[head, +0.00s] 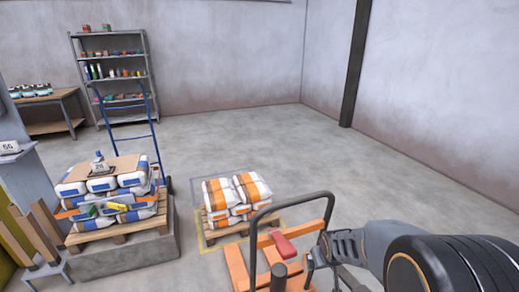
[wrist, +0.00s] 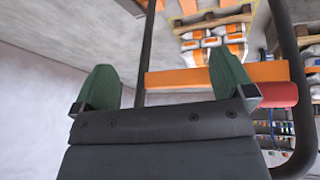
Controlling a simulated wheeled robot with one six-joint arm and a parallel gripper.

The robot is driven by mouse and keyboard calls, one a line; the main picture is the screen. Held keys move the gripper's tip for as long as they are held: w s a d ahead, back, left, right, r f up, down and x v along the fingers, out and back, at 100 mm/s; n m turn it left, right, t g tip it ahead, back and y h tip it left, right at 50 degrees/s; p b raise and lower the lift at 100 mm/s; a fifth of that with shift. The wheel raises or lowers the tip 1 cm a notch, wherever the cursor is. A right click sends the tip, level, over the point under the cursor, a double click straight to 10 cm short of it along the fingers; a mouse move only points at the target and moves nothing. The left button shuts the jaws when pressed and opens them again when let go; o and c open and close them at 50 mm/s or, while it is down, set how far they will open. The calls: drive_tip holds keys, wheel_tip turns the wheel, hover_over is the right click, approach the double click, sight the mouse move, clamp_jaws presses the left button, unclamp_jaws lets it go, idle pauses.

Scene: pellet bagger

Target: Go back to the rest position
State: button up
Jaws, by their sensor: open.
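My gripper (wrist: 165,82) shows in the wrist view with its two green fingers spread wide and nothing between them. In the head view my gripper (head: 318,256) is at the lower right, close beside the handle of the orange pallet truck (head: 238,262). In the wrist view the looped handle (wrist: 303,150) and red grip (wrist: 280,94) lie beyond the fingers. I cannot tell whether my gripper touches the handle.
Orange-and-white sacks (head: 250,187) lie on a pallet inside a yellow floor outline. More sacks (head: 75,187) stand on a raised pallet at left, with a blue hand truck (head: 154,130) behind. A shelf (head: 118,112) and table (head: 67,108) stand further back. Floor at right is clear.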

drive_tip(key=s+a+r+p, duration=0.2)
drive_tip(key=s+r+p, duration=0.1)
drive_tip(key=s+r, duration=0.4)
drive_tip(key=s+a+r+m+g+y+p, duration=0.1)
drive_tip(key=s+r+p, duration=0.3)
drive_tip(key=r, duration=1)
drive_tip(key=s, duration=0.2)
drive_tip(key=shift+s+a+r+p, duration=0.15)
drive_tip(key=shift+s+a+p, duration=0.15)
drive_tip(key=shift+s+a, duration=0.1)
